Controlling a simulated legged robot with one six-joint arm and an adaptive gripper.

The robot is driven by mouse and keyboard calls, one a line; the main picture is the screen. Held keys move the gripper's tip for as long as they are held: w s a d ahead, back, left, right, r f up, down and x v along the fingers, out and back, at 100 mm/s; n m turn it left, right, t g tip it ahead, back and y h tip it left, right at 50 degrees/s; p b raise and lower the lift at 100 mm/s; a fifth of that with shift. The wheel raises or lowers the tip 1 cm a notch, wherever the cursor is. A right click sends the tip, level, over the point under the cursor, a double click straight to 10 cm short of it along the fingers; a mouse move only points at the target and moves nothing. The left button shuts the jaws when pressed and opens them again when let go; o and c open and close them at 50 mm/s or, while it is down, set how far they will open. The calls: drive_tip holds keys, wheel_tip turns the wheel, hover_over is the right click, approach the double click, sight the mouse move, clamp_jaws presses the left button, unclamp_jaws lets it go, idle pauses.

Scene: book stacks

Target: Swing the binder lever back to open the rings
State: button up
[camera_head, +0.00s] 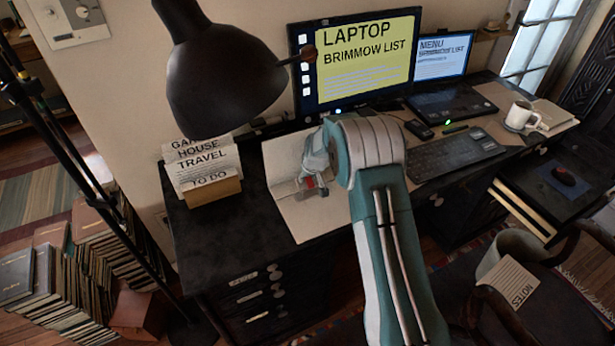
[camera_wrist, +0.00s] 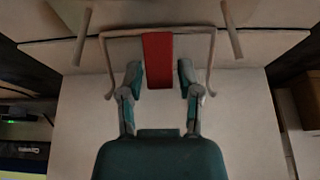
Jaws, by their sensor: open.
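The binder (camera_head: 293,218) lies open and flat on the dark desk, its cream surface also filling the wrist view (camera_wrist: 75,130). In the wrist view, a metal wire lever with a red tab (camera_wrist: 158,58) stands near the binder's fold. Metal ring posts (camera_wrist: 83,35) show on both sides of it. My gripper (camera_wrist: 159,76) is open, with one fingertip on each side of the red tab and a visible gap on both sides. In the head view, my gripper (camera_head: 317,172) is over the binder and the red tab (camera_head: 311,182) is partly hidden. I cannot tell whether the rings are closed.
A black lamp (camera_head: 220,80) hangs over the desk's left side. A card holder (camera_head: 203,175) stands left of the binder. A monitor (camera_head: 355,60) is behind; a keyboard (camera_head: 455,155), laptop (camera_head: 450,100) and mug (camera_head: 519,115) are to the right.

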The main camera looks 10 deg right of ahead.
clamp_jaws()
drive_tip(key=shift+w+f+g, duration=0.15)
drive_tip(key=shift+g, duration=0.45)
unclamp_jaws()
drive_tip(key=a+v, duration=0.1)
drive_tip(key=v, duration=1)
drive_tip(key=shift+d+r, duration=0.3)
drive_tip(key=shift+r, duration=0.1)
